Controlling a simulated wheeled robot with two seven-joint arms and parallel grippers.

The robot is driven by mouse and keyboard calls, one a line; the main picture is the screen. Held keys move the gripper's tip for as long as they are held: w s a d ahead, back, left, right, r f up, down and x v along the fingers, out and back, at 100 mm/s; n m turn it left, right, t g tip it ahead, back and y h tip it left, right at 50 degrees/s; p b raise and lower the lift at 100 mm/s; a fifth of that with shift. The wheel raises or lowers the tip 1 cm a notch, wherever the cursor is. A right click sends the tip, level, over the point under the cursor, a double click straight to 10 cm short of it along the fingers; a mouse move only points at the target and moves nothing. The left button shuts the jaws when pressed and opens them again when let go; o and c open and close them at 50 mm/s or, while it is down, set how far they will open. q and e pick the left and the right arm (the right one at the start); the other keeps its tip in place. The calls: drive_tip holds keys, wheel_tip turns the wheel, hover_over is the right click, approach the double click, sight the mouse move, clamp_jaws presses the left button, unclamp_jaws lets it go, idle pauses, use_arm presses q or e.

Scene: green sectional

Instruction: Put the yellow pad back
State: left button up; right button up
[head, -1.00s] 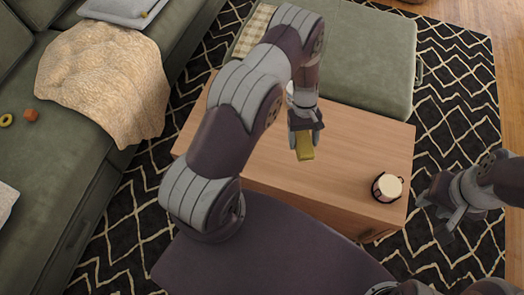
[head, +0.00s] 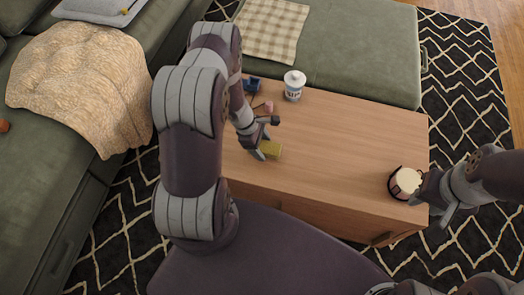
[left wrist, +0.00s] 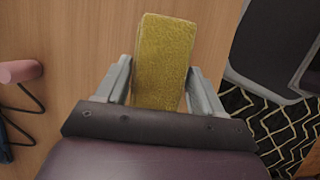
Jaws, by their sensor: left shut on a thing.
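The yellow pad (head: 272,150) is in my left gripper (head: 264,146), over the left part of the wooden table (head: 340,140). In the left wrist view the pad (left wrist: 164,55) sticks out from between the two fingers, which close on its sides. In the head view I cannot tell whether the pad touches the tabletop. My right gripper (head: 432,202) is at the table's right edge, beside the dark-and-cream container (head: 406,182); its fingers look apart and empty.
A white bottle (head: 294,86), a blue item (head: 252,84) and a pink-headed item (head: 263,107) stand near the table's far left. A checked cloth (head: 270,28) lies on the green ottoman (head: 365,45). The middle of the tabletop is clear.

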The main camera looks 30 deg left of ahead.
sight(262, 151)
use_arm(q)
wheel_tip(262, 151, down, 4)
drive_tip(key=shift+r+b, duration=0.2)
drive_tip(key=shift+b, duration=0.35)
drive_tip(key=shift+f, duration=0.2)
drive_tip(key=o, duration=1)
